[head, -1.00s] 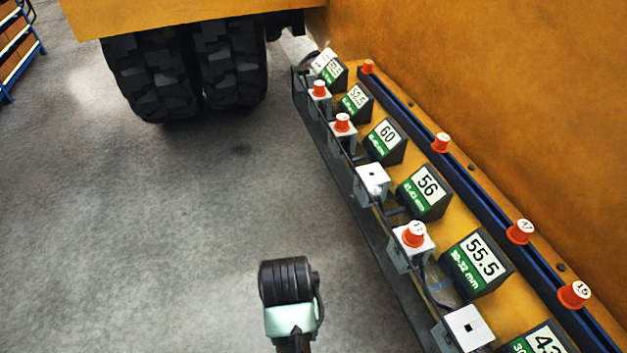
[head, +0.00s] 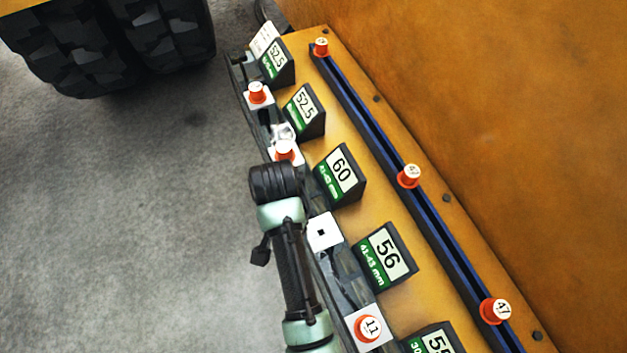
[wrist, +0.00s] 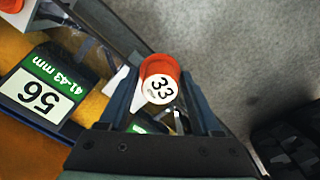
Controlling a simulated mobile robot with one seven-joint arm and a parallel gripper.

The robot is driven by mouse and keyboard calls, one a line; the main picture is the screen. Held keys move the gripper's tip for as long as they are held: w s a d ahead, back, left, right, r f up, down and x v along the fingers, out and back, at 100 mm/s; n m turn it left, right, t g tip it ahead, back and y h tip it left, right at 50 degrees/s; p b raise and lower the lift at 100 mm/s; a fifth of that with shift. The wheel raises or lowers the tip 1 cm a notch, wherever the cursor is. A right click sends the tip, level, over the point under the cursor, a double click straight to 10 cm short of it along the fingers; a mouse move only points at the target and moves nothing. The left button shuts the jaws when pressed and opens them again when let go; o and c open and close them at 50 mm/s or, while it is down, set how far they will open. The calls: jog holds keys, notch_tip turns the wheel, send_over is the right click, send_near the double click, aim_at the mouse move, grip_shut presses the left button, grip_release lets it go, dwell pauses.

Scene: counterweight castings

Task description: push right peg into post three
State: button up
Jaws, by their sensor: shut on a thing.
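My gripper (wrist: 160,92) is shut on an orange peg (wrist: 158,66) whose white top reads 33, seen in the wrist view. In the head view my arm hides the fingers and this peg. A white post (head: 325,231) with an empty, dark square hole is third from the far end in the head view, just right of my arm. A pale edge shows left of the held peg in the wrist view; I cannot tell whether it is that post. The peg's lower end is hidden, so I cannot tell how it sits relative to the hole.
Pegs stand in two farther posts (head: 257,92) (head: 285,150) and a nearer one, marked 11 (head: 368,327). Sign blocks, including 60 (head: 341,171) and 56 (head: 387,250), line the ledge. More pegs stand on a blue rail (head: 380,138) by the orange wall. Open floor lies left.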

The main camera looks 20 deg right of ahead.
jog(key=d+r+m+p, duration=0.6)
jog(key=m+p, duration=0.3)
jog(key=m, duration=0.6)
jog(key=shift+w+d+r, duration=0.25)
jog(key=shift+d, duration=0.55)
jog(key=b, duration=0.4)
send_over(321, 226)
jog(key=s, duration=0.1)
jog(key=shift+s+a+f, duration=0.1)
jog(key=shift+a+f, duration=0.05)
jog(key=shift+f, duration=1.35)
jog(key=shift+a+f, duration=0.15)
jog(key=shift+f, duration=1.3)
jog(key=shift+f+b, duration=1.1)
jog(key=shift+f, duration=0.9)
jog(key=o, duration=1.5)
jog(key=shift+c, duration=0.2)
notch_tip(321, 226, up, 13)
jog(key=b, duration=0.1)
jog(key=shift+b, duration=0.35)
